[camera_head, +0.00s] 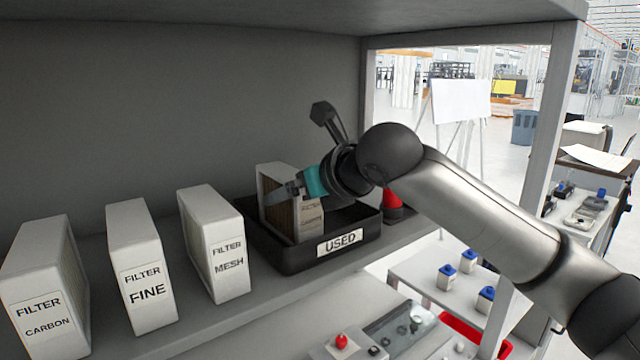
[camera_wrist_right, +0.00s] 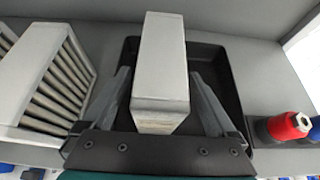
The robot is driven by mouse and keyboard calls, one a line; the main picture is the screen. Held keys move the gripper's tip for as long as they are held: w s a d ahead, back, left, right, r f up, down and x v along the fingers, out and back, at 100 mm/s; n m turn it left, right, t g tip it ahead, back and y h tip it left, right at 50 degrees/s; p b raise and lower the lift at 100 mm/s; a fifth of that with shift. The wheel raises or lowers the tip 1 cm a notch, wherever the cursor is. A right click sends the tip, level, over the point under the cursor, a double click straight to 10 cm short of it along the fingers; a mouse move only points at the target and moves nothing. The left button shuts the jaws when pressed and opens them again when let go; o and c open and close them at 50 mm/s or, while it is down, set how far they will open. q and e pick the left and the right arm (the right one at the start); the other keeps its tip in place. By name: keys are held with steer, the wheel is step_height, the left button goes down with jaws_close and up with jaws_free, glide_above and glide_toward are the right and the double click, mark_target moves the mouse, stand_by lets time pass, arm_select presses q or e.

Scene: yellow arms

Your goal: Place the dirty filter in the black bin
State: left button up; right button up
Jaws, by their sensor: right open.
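The dirty filter (camera_head: 309,221), a light box with a brownish face, stands upright inside the black bin (camera_head: 285,259), which is labelled USED. In the right wrist view the filter (camera_wrist_right: 161,70) stands between my two fingers, with the bin's rim (camera_wrist_right: 236,85) around it. My right gripper (camera_head: 283,192) is at the filter's top in the head view. In the wrist view my right gripper (camera_wrist_right: 163,95) is open, with a gap between each finger and the filter. My left gripper is not in view.
The carbon filter (camera_head: 46,290), fine filter (camera_head: 141,268) and mesh filter (camera_head: 217,243) stand on the shelf left of the bin. A red-topped object (camera_wrist_right: 289,126) stands close to the bin's right side. A shelf panel is overhead and a post (camera_head: 541,130) stands at right.

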steer(key=v, duration=1)
